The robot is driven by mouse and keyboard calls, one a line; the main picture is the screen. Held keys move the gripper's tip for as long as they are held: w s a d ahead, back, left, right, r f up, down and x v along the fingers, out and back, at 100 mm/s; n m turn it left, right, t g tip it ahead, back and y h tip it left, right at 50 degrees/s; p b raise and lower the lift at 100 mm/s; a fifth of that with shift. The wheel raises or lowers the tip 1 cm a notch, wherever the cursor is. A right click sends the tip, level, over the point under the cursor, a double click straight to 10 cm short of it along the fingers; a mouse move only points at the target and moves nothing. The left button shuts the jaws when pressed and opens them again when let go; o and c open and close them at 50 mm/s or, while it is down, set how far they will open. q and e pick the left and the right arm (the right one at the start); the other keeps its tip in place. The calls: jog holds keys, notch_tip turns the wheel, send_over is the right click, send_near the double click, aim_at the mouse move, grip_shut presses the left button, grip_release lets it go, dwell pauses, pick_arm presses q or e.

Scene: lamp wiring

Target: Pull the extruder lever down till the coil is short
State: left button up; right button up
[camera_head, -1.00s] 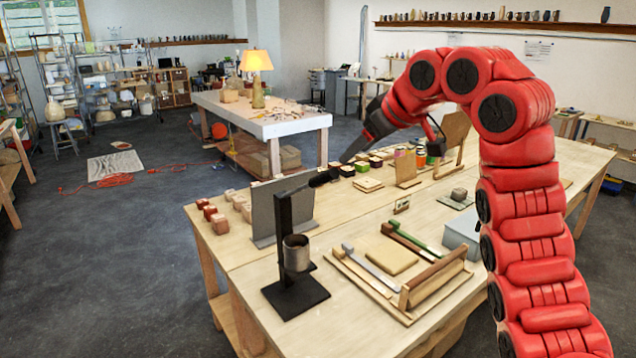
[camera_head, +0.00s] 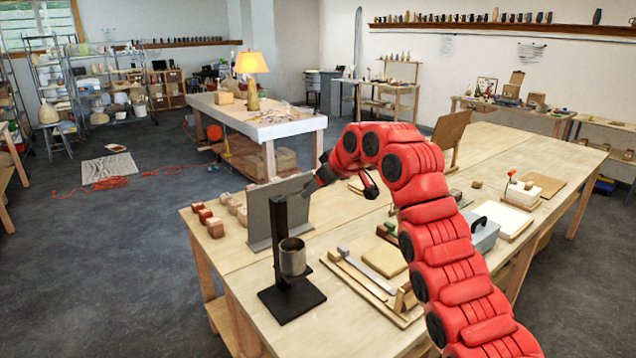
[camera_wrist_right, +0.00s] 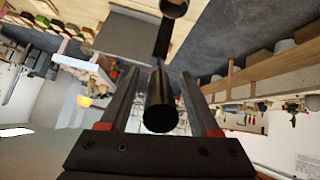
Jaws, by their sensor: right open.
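The extruder is a black upright post (camera_head: 279,240) on a flat black base (camera_head: 293,300), with a grey metal cylinder (camera_head: 292,258) on its side. In the right wrist view the lever's thick black handle (camera_wrist_right: 160,108) lies between the two fingers of my right gripper (camera_wrist_right: 160,75). The fingers are apart, with a gap on each side of the handle. No coil can be made out. My left gripper is not in view.
A grey upright panel (camera_head: 262,218) stands right behind the extruder. Small reddish blocks (camera_head: 214,228) lie to its left. A wooden tray with tools (camera_head: 352,285) and a grey box (camera_head: 484,236) are to the right. The table's front left is clear.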

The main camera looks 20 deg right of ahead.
grip_shut()
dwell(0.3)
dwell(1.2)
